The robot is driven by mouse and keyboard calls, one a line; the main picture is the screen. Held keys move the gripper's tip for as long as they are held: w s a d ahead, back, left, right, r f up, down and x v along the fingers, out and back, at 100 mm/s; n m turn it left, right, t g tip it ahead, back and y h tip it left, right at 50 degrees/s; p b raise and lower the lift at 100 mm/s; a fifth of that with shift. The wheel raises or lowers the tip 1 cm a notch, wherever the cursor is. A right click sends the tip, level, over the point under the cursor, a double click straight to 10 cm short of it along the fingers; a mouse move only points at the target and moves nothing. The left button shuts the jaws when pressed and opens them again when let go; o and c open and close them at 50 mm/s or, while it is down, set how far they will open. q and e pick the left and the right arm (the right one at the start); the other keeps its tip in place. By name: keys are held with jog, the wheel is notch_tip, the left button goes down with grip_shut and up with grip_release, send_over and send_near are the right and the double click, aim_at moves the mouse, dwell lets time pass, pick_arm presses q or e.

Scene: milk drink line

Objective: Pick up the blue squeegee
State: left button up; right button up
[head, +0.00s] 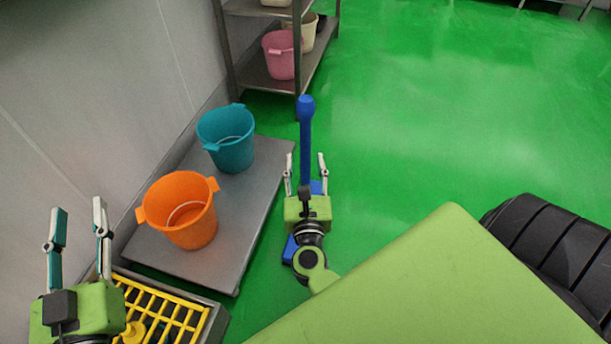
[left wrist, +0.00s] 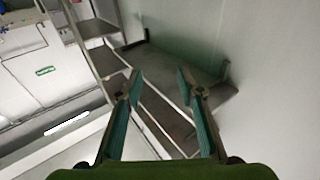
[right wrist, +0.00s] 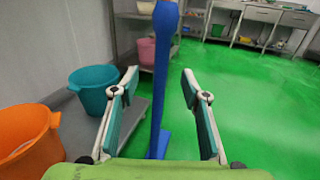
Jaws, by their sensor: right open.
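The blue squeegee (head: 306,140) stands upright on the green floor, with its long handle rising to a rounded top. It also shows in the right wrist view (right wrist: 160,80), between the two fingers and beyond them. My right gripper (head: 306,160) is open with its fingers either side of the handle in the head view; neither finger visibly touches it. The right gripper and arm hide part of the squeegee's lower end. My left gripper (head: 78,210) is open and empty at the far left, above a yellow grate, away from the squeegee.
An orange bucket (head: 171,228) and a teal bucket (head: 219,154) stand on a low metal platform (head: 262,185) left of the squeegee. A metal shelf with a pink bucket (head: 279,62) stands behind. A yellow grate (head: 187,318) lies at lower left.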

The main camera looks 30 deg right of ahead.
aim_at(306, 128)
jog(key=x, duration=0.8)
jog(key=shift+d, duration=0.1)
jog(key=shift+d+r+x, duration=0.1)
jog(key=shift+x, duration=1.25)
jog(key=shift+d+r+x, duration=0.15)
jog(key=shift+x, duration=1.25)
jog(key=shift+s, duration=0.2)
grip_shut()
jog(key=shift+r, duration=0.15)
